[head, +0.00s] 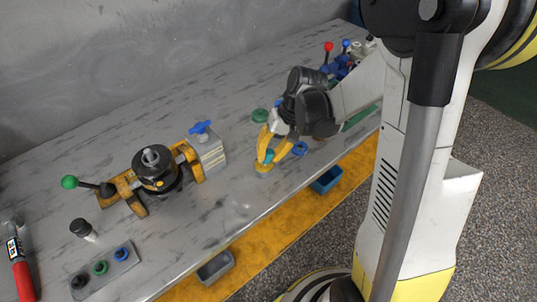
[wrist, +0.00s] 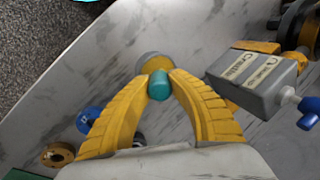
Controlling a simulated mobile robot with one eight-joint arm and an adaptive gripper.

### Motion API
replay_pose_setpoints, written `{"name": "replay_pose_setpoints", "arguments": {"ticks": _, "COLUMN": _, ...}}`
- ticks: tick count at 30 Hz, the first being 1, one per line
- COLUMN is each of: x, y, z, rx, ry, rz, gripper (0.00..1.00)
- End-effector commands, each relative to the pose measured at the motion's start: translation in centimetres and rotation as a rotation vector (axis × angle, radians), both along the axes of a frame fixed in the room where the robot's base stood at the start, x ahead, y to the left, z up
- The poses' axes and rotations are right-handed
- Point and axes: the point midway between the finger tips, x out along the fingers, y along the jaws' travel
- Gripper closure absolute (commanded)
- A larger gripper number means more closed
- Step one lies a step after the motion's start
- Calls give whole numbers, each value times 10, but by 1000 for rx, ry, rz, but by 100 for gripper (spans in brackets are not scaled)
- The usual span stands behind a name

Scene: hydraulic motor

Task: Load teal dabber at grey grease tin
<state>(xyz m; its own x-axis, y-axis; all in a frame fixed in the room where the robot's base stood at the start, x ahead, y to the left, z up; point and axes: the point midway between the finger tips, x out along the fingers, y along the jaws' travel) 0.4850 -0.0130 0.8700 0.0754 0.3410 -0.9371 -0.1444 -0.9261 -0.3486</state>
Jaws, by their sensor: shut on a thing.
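My gripper (head: 268,156) has yellow fingers that point down over the front part of the grey bench. In the wrist view, my gripper (wrist: 160,84) is shut on the teal dabber (wrist: 160,87), whose rounded teal end shows between the fingertips. A bit of teal also shows between the fingers in the head view. The grease tin (wrist: 148,59), round with a grey rim and yellowish inside, lies right beyond the dabber at the fingertips. In the head view the tin (head: 263,169) is a small yellowish disc under the fingertips. I cannot tell whether the dabber touches the grease.
A grey block (head: 208,152) with a blue tap stands left of my gripper, joined to the black and yellow motor (head: 155,168). A blue ring (head: 300,149) and a green ring (head: 259,115) lie near my gripper. A blue bin (head: 326,181) sits below the front edge.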

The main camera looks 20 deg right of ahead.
Motion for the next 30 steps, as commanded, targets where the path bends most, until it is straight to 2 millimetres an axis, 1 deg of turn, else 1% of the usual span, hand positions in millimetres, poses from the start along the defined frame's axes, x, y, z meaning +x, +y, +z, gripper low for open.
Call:
{"name": "replay_pose_setpoints", "arguments": {"ticks": 5, "x": 0, "y": 0, "z": 1, "rx": -1, "ry": 1, "rz": 0, "gripper": 100}}
{"name": "replay_pose_setpoints", "arguments": {"ticks": 8, "x": 0, "y": 0, "z": 7, "rx": -1, "ry": 1, "rz": 0, "gripper": 100}}
{"name": "replay_pose_setpoints", "arguments": {"ticks": 27, "x": 0, "y": 0, "z": 65, "rx": 0, "ry": 0, "rz": 0, "gripper": 100}}
{"name": "replay_pose_setpoints", "arguments": {"ticks": 30, "x": 0, "y": 0, "z": 70, "rx": 0, "ry": 0, "rz": 0, "gripper": 100}}
